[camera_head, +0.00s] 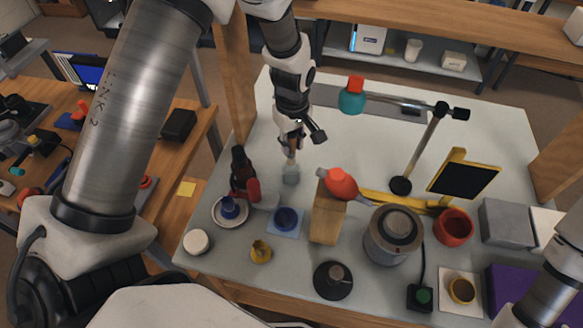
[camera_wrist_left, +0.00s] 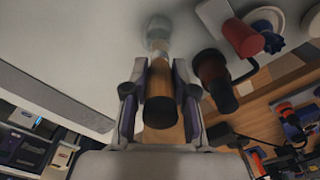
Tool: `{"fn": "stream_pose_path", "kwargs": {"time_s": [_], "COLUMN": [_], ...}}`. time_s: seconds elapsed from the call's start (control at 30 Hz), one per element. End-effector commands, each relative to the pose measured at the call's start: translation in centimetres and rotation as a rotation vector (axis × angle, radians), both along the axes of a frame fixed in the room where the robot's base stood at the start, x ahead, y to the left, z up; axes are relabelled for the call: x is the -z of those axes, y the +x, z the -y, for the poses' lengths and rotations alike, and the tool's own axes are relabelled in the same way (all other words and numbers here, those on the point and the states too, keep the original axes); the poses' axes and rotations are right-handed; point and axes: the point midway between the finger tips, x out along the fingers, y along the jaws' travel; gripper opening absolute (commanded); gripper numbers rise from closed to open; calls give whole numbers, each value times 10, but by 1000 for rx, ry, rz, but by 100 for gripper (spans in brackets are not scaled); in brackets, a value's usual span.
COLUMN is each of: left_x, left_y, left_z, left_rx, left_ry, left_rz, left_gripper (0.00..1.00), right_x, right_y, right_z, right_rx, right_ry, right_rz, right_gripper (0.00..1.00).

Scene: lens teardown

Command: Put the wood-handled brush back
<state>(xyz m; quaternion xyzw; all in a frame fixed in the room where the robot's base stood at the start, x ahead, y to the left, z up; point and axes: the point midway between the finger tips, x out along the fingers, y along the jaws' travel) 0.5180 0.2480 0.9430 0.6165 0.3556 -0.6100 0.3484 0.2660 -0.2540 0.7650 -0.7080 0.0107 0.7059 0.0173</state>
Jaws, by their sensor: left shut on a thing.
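My left gripper (camera_head: 291,141) is shut on the wood-handled brush (camera_head: 291,158), above the left part of the grey table mat. In the left wrist view the wooden handle (camera_wrist_left: 160,84), with a dark end, sits between the fingers of the same gripper (camera_wrist_left: 160,92). A pale, glassy grey part (camera_head: 291,175) shows at the brush's lower end. I cannot tell whether it is the bristles or a small holder, nor whether it touches the mat. My right gripper is out of view; only part of the right arm shows at lower right.
A dark bottle (camera_head: 240,166) and a red cylinder (camera_head: 254,190) stand close left of the brush.

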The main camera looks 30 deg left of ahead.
Motion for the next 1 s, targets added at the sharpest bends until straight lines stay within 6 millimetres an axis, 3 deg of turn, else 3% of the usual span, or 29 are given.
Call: {"fn": "stream_pose_path", "kwargs": {"time_s": [0.4, 0.73, 0.77, 0.8, 0.83, 1.0], "left_x": [68, 74, 74, 73, 73, 73], "left_y": [0, 0, 0, 0, 0, 0], "left_z": [0, 0, 0, 0, 0, 0], "left_rx": [2, 2, 2, 2, 3, 3], "left_ry": [0, 0, 0, 0, 0, 0], "left_rz": [0, 1, 1, 1, 1, 1], "left_gripper": [0, 0, 33, 47, 51, 51], "right_x": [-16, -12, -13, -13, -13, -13], "right_y": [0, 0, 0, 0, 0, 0], "right_z": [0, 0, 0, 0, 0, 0], "right_rx": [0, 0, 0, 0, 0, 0], "right_ry": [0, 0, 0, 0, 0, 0], "right_rz": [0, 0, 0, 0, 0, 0], "right_gripper": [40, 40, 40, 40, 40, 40]}}
